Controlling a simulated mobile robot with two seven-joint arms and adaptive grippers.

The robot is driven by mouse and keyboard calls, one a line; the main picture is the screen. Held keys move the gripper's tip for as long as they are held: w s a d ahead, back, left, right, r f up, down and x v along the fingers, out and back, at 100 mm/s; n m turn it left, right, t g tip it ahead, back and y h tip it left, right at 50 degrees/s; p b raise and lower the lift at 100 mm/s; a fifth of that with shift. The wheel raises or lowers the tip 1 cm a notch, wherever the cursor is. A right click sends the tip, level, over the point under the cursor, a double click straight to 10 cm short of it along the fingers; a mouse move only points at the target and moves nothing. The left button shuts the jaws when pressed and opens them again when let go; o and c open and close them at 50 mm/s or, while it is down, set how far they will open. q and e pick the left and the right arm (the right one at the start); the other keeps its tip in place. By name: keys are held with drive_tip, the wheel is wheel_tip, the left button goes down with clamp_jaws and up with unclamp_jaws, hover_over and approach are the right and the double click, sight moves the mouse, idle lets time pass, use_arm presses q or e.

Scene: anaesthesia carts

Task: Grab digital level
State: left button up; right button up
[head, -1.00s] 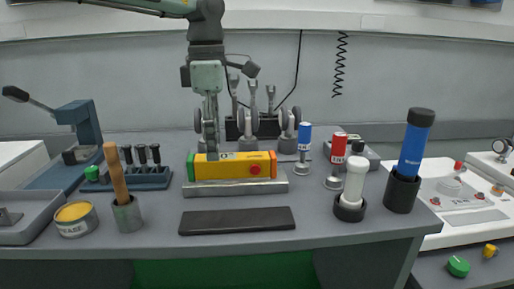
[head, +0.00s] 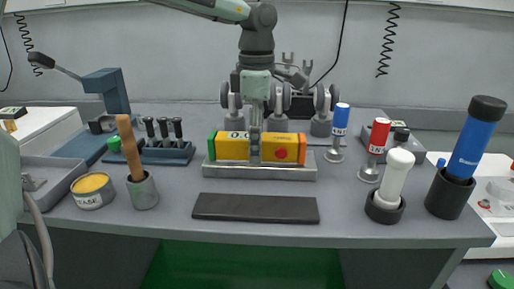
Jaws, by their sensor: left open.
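The digital level is a yellow bar (head: 235,147) with a green left end, an orange right end and a red button. It lies lengthwise on a grey metal rest (head: 285,174) on the bench. My left gripper (head: 254,155) comes down from above at the middle of the level. Its fingers show edge-on and cover a narrow strip of the level's front. The gripper is open; whether the fingers touch the level cannot be told. My right gripper is not in view.
A dark flat bar (head: 255,208) lies in front of the rest. Grey wheeled fixtures (head: 321,120) stand close behind. A blue-topped cylinder (head: 340,120), a red-topped one (head: 378,137) and a white one (head: 396,175) stand right. A wooden-handled pot (head: 142,190) stands left.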

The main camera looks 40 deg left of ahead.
use_arm(q)
drive_tip(key=shift+c, duration=0.6)
drive_tip(key=shift+w, duration=0.1)
clamp_jaws()
